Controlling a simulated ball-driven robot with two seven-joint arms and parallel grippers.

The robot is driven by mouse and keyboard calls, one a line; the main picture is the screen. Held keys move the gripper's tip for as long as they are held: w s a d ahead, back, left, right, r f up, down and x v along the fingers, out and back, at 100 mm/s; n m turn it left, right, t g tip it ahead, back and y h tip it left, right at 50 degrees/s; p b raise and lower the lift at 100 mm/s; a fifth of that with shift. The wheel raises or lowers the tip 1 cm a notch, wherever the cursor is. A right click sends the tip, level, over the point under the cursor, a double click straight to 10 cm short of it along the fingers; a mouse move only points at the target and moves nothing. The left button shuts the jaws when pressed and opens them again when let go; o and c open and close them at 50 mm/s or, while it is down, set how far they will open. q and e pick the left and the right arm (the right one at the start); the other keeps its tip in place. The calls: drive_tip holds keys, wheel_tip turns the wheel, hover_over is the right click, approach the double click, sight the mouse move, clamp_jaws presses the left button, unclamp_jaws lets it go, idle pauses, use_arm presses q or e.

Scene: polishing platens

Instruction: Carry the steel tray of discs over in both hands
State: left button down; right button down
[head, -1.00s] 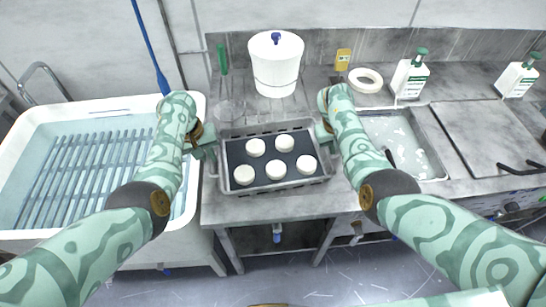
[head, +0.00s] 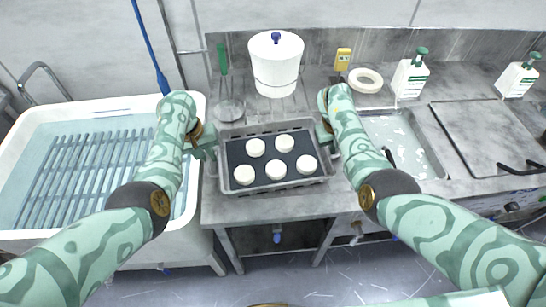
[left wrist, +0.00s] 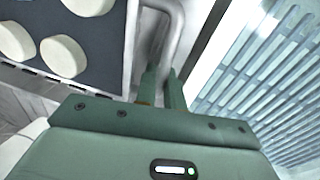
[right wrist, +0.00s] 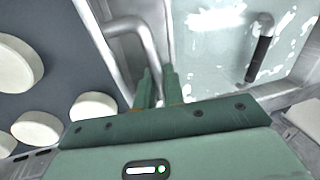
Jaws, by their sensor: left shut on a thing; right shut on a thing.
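The steel tray (head: 318,182) is on or just above the steel counter in the middle of the head view; I cannot tell whether it touches. It has a dark liner and holds several white discs (head: 276,170). My left gripper (head: 212,158) is shut on the tray's left handle, a bent steel bar that shows in the left wrist view (left wrist: 178,40). My right gripper (head: 326,140) is shut on the right handle, which shows in the right wrist view (right wrist: 128,27). The tray looks level.
A white tub with a slatted blue-grey rack (head: 85,170) stands to the left. A white bucket (head: 276,65) is behind the tray. A sink (head: 400,140) with suds lies to the right. A white ring (head: 366,80) and pump bottles (head: 409,78) stand at the back.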

use_arm(q)
drive_tip(key=shift+r, duration=0.1)
use_arm(e)
drive_tip(key=shift+w+r, duration=0.1)
